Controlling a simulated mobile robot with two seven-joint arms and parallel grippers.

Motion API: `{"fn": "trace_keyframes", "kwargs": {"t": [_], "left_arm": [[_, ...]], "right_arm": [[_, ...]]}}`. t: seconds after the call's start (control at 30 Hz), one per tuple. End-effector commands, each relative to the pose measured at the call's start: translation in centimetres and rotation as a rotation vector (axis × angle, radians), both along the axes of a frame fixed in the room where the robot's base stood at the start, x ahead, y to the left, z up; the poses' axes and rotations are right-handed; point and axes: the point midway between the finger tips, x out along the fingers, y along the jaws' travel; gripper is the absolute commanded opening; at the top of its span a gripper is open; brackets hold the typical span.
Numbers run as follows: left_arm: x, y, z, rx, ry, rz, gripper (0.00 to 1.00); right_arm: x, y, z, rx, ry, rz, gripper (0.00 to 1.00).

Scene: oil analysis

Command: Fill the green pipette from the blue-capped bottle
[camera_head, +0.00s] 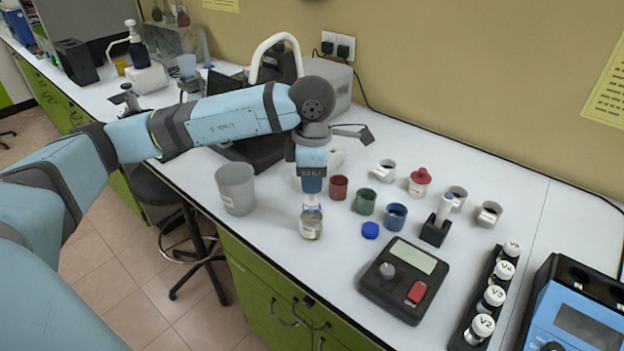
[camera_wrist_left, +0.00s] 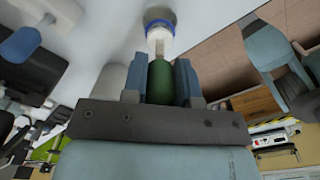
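An uncapped clear bottle (camera_head: 310,226) stands upright on the white bench, and a blue cap (camera_head: 370,230) lies on the bench to its right. My left gripper (camera_head: 312,187) points down directly over the bottle. In the left wrist view my left gripper (camera_wrist_left: 160,76) is shut on the green bulb of the pipette (camera_wrist_left: 160,88). The pipette's pale stem reaches to the mouth of the bottle (camera_wrist_left: 160,14), which shows a blue ring. I cannot tell how deep the tip is. In the head view the gripper hides the pipette bulb. My right gripper is not in view.
A grey beaker (camera_head: 235,190) stands left of the bottle. Red (camera_head: 338,188), green (camera_head: 365,202) and blue cups (camera_head: 396,217) stand close to its right. A black device (camera_head: 403,280), a vial rack (camera_head: 467,329) and a blue instrument (camera_head: 580,318) are further right.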

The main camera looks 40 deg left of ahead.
Motion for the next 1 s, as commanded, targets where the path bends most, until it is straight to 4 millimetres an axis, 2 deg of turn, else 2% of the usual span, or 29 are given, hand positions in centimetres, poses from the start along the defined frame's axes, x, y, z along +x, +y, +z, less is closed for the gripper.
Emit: {"fn": "trace_keyframes", "kwargs": {"t": [0.03,1.0], "left_arm": [[0.0,0.0,0.1,-0.001,-0.001,0.000,0.23],[0.0,0.0,6.3,-0.001,-0.001,-0.001,0.23]], "right_arm": [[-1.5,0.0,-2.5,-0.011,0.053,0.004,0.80],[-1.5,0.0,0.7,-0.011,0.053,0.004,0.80]]}}
